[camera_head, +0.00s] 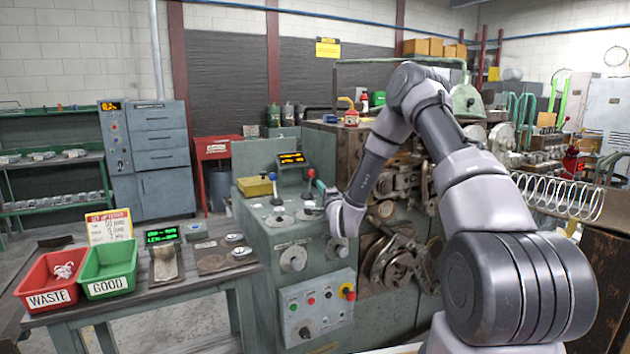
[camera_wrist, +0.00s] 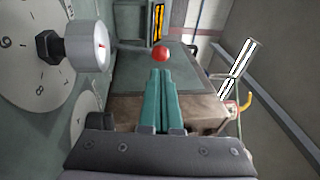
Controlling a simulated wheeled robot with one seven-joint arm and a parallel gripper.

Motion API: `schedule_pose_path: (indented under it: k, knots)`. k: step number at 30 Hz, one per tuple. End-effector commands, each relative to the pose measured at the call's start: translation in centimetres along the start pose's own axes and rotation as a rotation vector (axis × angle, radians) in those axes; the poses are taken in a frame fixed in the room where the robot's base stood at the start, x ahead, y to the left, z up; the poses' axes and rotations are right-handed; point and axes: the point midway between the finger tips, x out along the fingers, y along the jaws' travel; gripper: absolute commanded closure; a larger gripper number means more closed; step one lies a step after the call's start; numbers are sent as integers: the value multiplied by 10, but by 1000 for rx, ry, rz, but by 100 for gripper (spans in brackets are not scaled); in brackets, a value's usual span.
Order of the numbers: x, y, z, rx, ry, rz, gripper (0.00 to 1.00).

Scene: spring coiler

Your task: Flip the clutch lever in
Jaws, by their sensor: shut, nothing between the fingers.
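Two levers stand on top of the green control cabinet (camera_head: 262,213), one with a red knob (camera_head: 311,173) and one with a blue knob (camera_head: 272,176). I cannot tell from any label which is the clutch lever. My gripper (camera_head: 319,186) is by the red-knobbed lever. In the wrist view the teal fingers of my gripper (camera_wrist: 160,73) are shut together and empty. The red knob (camera_wrist: 160,54) shows just beyond the fingertips; I cannot tell whether they touch.
Dials (camera_wrist: 40,50) with a black-and-white knob sit close on the left in the wrist view. A lit display (camera_head: 292,159) and a yellow box (camera_head: 255,186) are on the cabinet. Machine parts (camera_head: 390,262) lie right of the cabinet. A bench with WASTE (camera_head: 48,300) and GOOD (camera_head: 106,288) bins stands left.

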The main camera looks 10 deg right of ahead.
Motion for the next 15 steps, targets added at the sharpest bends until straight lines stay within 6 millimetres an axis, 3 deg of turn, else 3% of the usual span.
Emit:
schedule_pose_path:
  k: [6, 15]
  knots:
    - [44, -1, 1, -1, -2, -3, 100]
    - [69, 0, 0, 0, 0, 0, 100]
